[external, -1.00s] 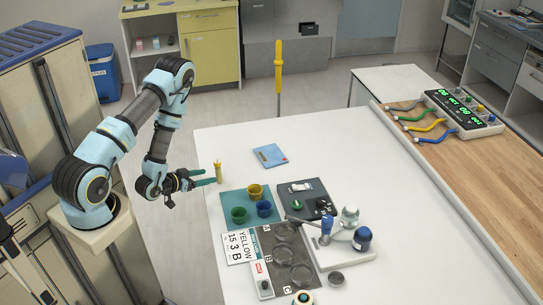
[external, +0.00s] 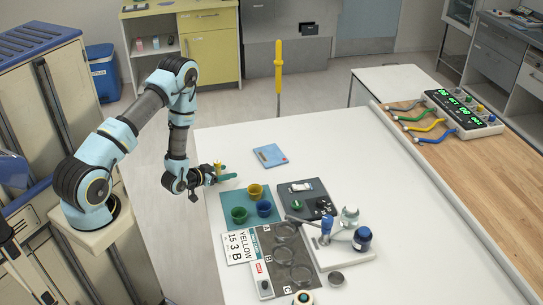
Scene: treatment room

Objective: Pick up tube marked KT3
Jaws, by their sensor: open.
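A small yellow tube (external: 218,168) stands upright at the left edge of the white table; no marking on it is legible, so I cannot tell whether it reads KT3. My gripper (external: 227,177) is open at that edge, with its green fingers pointing right across the tabletop. The fingers overlap the tube's lower part in the picture. The tube seems to stand between them, but I cannot tell whether they touch it.
A teal mat (external: 228,198) holds a yellow cup (external: 255,191), a green cup (external: 239,215) and a blue cup (external: 263,209). A card (external: 237,247) reads "YELLOW 15 3 B". A blue booklet (external: 270,155) lies behind. The table's far middle is clear.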

